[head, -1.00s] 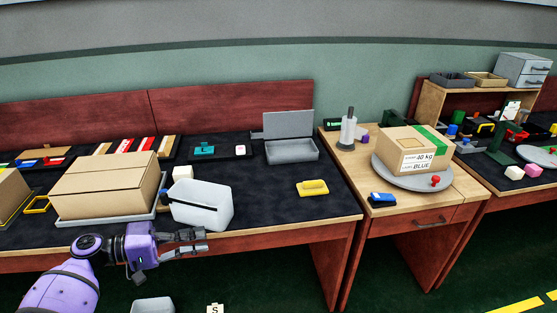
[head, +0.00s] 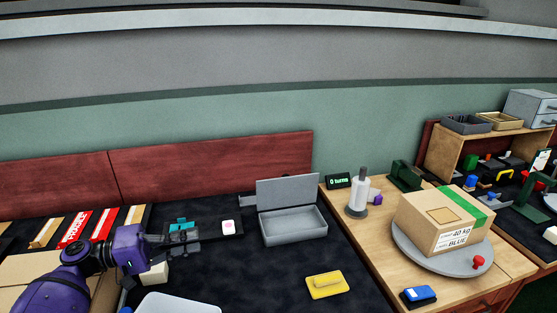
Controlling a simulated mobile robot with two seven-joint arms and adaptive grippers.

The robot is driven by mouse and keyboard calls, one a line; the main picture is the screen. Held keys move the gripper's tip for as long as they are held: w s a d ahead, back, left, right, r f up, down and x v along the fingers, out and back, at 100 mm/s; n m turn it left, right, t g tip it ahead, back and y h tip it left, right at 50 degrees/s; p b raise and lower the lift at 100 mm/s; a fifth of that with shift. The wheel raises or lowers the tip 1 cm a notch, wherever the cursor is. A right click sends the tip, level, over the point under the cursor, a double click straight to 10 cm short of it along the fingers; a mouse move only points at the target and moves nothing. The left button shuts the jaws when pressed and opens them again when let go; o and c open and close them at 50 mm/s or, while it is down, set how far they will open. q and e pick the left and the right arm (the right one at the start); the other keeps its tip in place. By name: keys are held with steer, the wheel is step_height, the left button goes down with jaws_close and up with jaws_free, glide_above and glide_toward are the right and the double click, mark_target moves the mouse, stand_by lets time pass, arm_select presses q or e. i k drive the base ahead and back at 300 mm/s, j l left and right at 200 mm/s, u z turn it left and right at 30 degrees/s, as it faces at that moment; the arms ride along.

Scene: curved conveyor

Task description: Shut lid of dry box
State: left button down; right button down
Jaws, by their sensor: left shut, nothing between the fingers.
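The grey dry box (head: 296,229) sits on the dark mat near the back of the table, right of centre. Its lid (head: 288,191) stands open, roughly upright along the back edge, and the inside looks empty. My left gripper (head: 196,241) is shut and empty, left of the box and apart from it. It partly covers a teal item (head: 181,224) on a dark tray. My right gripper is not in view.
A white bin (head: 178,304) and a white block (head: 155,273) are near my left arm. A yellow block (head: 327,285) lies in front of the dry box. A carton (head: 450,238) sits on a round turntable (head: 420,262) at right.

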mark_target(287, 190)
steer(key=i+j+z, duration=0.25)
steer(key=i, duration=0.35)
steer(key=i+j+z, duration=0.3)
steer(key=i+j, duration=0.2)
steer(key=j, duration=0.1)
